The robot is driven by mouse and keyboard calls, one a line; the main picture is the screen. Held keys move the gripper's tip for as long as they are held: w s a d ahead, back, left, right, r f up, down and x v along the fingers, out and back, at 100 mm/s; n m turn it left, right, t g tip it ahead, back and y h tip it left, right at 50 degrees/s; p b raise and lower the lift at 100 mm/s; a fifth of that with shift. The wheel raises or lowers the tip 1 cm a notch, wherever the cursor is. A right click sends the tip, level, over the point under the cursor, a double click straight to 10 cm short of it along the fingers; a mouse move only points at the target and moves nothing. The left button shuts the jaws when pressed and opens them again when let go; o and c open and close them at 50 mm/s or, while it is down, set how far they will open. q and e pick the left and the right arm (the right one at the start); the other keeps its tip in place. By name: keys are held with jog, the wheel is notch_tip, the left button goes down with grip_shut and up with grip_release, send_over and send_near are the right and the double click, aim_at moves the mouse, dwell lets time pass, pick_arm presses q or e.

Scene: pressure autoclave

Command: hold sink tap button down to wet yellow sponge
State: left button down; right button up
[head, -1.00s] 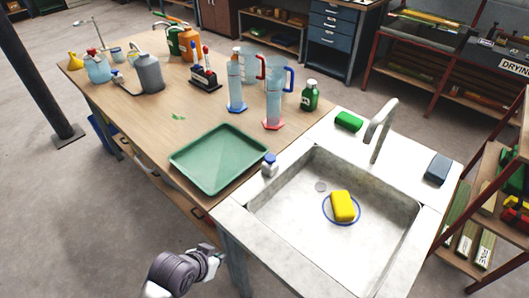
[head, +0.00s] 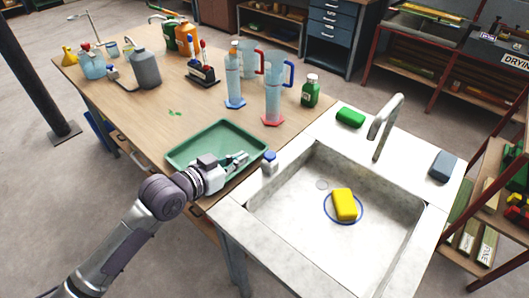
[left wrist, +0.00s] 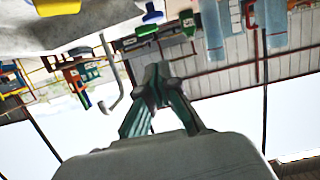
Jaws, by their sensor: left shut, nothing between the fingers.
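The yellow sponge (head: 344,204) lies on the sink floor inside a blue ring marking. It also shows at the top left of the left wrist view (left wrist: 56,6). The grey tap (head: 384,125) rises from the sink's back rim, its spout over the basin. A small white post with a blue top (head: 269,161), which looks like the tap button, stands on the sink's left rim. My left gripper (head: 245,158) is shut and empty above the green tray's right part, just left of the blue top and apart from it. My right gripper is not in view.
The green tray (head: 195,148) lies on the wooden table beside the sink. Two tall measuring cylinders (head: 272,95) and a green bottle (head: 311,91) stand behind. A green sponge (head: 350,117) and a blue-grey block (head: 442,167) lie on the sink rim.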

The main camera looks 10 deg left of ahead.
pick_arm(q)
jog(key=shift+w+r, duration=0.25)
jog(key=shift+r, duration=0.2)
jog(key=p, duration=0.2)
send_over(270, 155)
jog(key=s+a, duration=0.1)
jog(key=shift+s+a+f, duration=0.1)
jog(key=shift+f, duration=0.5)
jog(key=shift+s+a+f, duration=0.1)
jog(key=shift+f, duration=0.45)
notch_tip(270, 155, down, 4)
jog(key=shift+w+r, duration=0.1)
jog(key=shift+r, duration=0.15)
jog(key=shift+f, duration=0.35)
jog(key=shift+f, duration=0.1)
